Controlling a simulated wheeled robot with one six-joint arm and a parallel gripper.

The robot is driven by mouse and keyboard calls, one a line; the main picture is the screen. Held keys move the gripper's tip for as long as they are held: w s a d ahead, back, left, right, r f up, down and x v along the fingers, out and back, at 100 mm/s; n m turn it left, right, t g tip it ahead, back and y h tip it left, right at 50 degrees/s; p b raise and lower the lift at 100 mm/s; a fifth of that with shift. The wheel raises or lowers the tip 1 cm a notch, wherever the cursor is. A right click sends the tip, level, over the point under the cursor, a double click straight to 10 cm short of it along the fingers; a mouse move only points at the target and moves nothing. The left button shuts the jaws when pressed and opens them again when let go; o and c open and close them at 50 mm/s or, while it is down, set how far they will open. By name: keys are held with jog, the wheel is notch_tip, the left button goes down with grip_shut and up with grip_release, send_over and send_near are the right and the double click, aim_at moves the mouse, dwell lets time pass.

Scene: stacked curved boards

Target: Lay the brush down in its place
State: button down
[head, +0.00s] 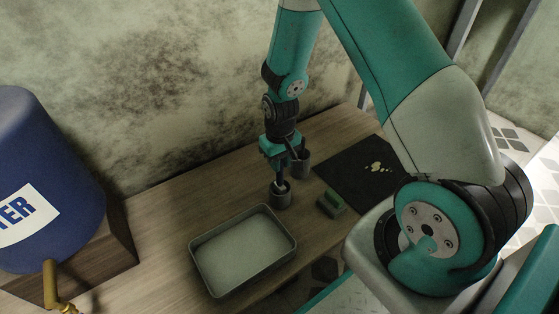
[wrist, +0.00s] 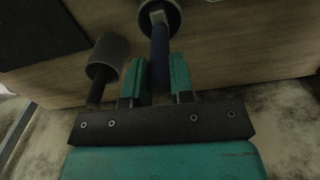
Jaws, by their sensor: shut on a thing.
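My gripper (head: 279,170) points down above the wooden table. In the wrist view my gripper (wrist: 158,64) has its two teal fingers on either side of a blue handle (wrist: 160,42), taken to be the brush's, and is shut on it. The handle runs to a grey cup (wrist: 145,12), which stands under my gripper in the head view (head: 281,201). The far end of the handle is at or in this cup; I cannot see bristles clearly. A second grey cup (head: 302,168) stands just behind to the right, with a dark handle (wrist: 96,94) showing in the wrist view.
A shallow grey tray (head: 243,252) lies in front, left of the cups. A green block (head: 331,204), perhaps a sponge, sits to the right. A black mat (head: 345,172) with pale crumbs (head: 377,167) lies beyond it. A blue water barrel (head: 50,150) stands far left; the wall is behind.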

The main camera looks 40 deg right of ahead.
jog(key=shift+f+b, duration=0.3)
jog(key=shift+f, duration=0.25)
jog(key=c, duration=0.9)
grip_release()
notch_tip(320, 180, up, 17)
jog(key=p, duration=0.8)
jog(key=shift+r+p, duration=0.2)
jog(key=shift+p, duration=0.15)
